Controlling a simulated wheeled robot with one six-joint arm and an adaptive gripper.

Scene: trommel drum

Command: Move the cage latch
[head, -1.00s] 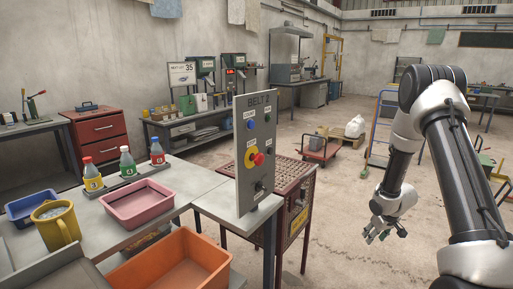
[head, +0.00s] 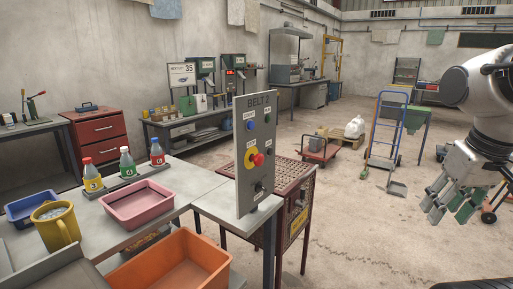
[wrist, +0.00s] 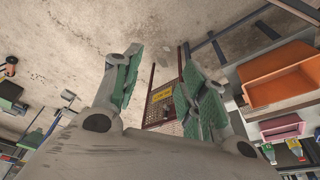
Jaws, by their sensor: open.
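A red-brown mesh cage (head: 292,184) stands behind the control panel in the head view, with a yellow label (head: 298,219) on its right side. The cage (wrist: 153,76) also shows in the wrist view, between and beyond my fingers, with the same yellow label (wrist: 162,95).
A grey BELT control panel (head: 257,150) with a red knob rises from the table edge before the cage. An orange bin (head: 175,268) and a pink tray (head: 138,207) are at left. A blue hand truck (head: 387,132) stands behind. The floor right of the cage is open.

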